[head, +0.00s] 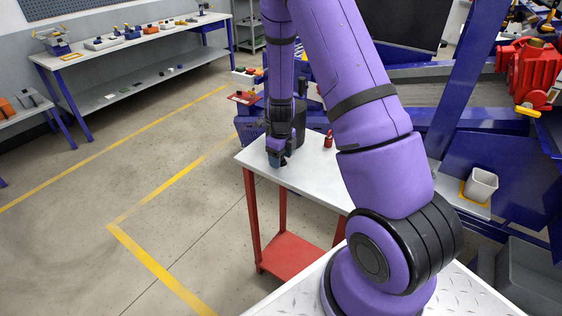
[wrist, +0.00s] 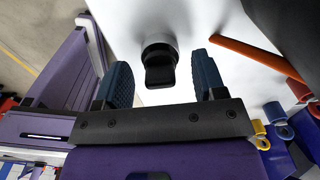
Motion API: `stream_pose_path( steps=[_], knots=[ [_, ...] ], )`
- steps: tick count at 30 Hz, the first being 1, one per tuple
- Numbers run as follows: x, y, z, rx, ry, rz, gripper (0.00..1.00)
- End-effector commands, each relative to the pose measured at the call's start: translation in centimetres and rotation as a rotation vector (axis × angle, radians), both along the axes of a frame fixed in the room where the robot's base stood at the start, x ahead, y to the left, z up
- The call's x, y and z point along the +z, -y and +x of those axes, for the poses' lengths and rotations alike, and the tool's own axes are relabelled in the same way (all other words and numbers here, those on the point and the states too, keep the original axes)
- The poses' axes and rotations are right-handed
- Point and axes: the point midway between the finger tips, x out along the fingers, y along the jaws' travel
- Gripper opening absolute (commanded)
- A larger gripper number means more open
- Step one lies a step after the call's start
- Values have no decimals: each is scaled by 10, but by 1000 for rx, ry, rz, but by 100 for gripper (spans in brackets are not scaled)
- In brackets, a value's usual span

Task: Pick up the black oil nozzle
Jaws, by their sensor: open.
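In the wrist view the black oil nozzle (wrist: 158,65) stands out against the white table top (wrist: 205,20). It has a round dark collar with a flat-ended black part toward me. My gripper (wrist: 160,58) is open, with one blue ridged finger on each side of the nozzle and a visible gap on both sides. In the head view my gripper (head: 277,158) points down at the near left edge of the white table (head: 305,180). I cannot make out the nozzle there; my arm and gripper cover that spot.
A small red item (head: 328,140) stands on the same table. An orange-red bar (wrist: 250,54) lies right of the fingers in the wrist view. A white cup (head: 480,185) and a red machine (head: 530,72) are at the right. The floor at left is clear.

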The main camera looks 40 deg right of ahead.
Motion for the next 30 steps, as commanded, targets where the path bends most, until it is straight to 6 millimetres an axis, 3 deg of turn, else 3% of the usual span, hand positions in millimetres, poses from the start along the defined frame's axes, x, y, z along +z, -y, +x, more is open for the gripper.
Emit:
stream_pose_path(
  steps=[5,12,23,30],
  knots=[
    [0,0,0,0,0,0,64],
    [0,0,0,0,0,0,11],
    [2,1,0,0,0,0,9],
    [11,12,-2,-1,1,-1,9]
  ],
)
